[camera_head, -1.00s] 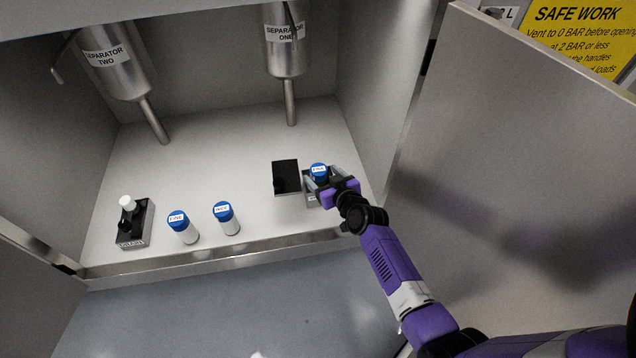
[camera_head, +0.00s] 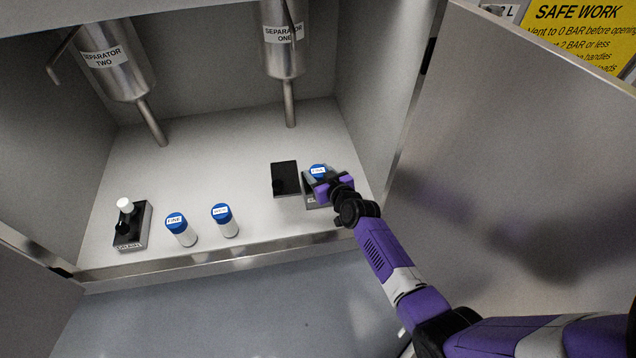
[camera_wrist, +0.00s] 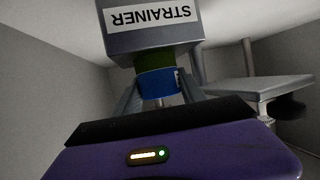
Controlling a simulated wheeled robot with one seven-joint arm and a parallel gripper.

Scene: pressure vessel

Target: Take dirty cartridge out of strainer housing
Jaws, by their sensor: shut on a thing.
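The strainer housing (camera_head: 312,201) is a grey box on the cabinet floor at the right. In the wrist view the housing (camera_wrist: 150,38) carries an upside-down STRAINER label. The cartridge has a blue cap (camera_head: 318,170) with a white label; the wrist view shows its blue cap (camera_wrist: 157,83) and a dark green body (camera_wrist: 154,62) between cap and housing. My gripper (camera_head: 322,180) is shut on the cartridge at the cap, a finger on each side. The cartridge is upright at the housing's top; how much of it is still inside is hidden.
A black plate (camera_head: 285,179) is left of the housing. Two blue-capped cartridges labelled FINE (camera_head: 181,229) and another label (camera_head: 225,220) stand near the front edge. A black block with a white knob (camera_head: 132,225) is far left. Separator pipes hang above; the open door (camera_head: 500,150) is right.

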